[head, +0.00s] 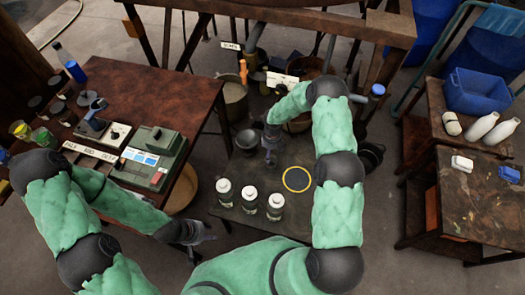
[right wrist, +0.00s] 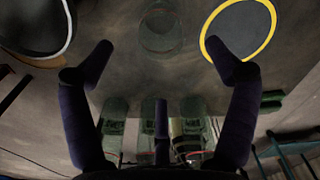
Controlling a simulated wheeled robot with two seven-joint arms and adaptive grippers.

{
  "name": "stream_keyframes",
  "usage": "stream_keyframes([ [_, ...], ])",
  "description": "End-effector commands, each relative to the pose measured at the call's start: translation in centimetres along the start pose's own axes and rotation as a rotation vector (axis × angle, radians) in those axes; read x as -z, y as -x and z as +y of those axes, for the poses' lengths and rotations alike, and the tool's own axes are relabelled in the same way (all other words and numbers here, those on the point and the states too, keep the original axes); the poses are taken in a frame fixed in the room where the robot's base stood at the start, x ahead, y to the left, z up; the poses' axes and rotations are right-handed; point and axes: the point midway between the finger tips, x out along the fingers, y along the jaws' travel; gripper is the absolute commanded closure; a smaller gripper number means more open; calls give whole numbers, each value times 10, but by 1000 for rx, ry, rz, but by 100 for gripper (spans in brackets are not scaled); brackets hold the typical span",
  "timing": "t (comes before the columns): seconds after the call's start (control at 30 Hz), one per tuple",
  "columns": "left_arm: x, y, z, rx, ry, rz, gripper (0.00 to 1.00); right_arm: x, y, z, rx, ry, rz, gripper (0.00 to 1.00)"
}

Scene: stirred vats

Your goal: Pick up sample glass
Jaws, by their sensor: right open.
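The sample glass (right wrist: 162,32) is a clear, faint cup on the dark table, at the top middle of the right wrist view. My right gripper (right wrist: 160,66) is open, with its two fingers spread wide and nothing between them. The glass lies ahead of the fingertips, roughly centred between them and apart from both. In the head view my right gripper (head: 270,157) points down over the dark table, and I cannot make out the glass there. My left gripper (head: 197,238) is low near the wooden table's front; its jaw opening is unclear.
A yellow-rimmed dark disc (head: 297,179) lies right of my right gripper. Three white-capped bottles (head: 248,200) stand in front of it. A dark pot (head: 247,140) is close on the left. Vats stand behind. A blue crate (head: 478,90) is on the right-hand bench.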

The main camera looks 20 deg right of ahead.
Motion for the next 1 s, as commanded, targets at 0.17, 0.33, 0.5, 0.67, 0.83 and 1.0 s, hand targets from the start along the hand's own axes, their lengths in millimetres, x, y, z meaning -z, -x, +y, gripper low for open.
stream_keyframes([
  [0.17, -1, -4, -1, 0, 0, -3, 60, 1, -10, 0, 0, -1, 2, 13],
  [0.33, -1, -12, -4, 0, 0, -4, 60, 2, -34, 0, 0, 0, 3, 13],
  [0.5, -1, -19, -7, 0, 0, -3, 60, 1, -55, 0, 0, -1, 1, 13],
  [0.67, 0, -22, -8, 0, 0, -2, 60, 3, -63, -1, 0, -1, 1, 13],
  [0.83, 0, -34, -12, 0, 0, -2, 60, 9, -84, -2, 0, -1, 3, 13],
  [1.0, 0, -44, -16, 0, 0, -2, 60, 10, -106, -2, -1, 0, 2, 13],
])
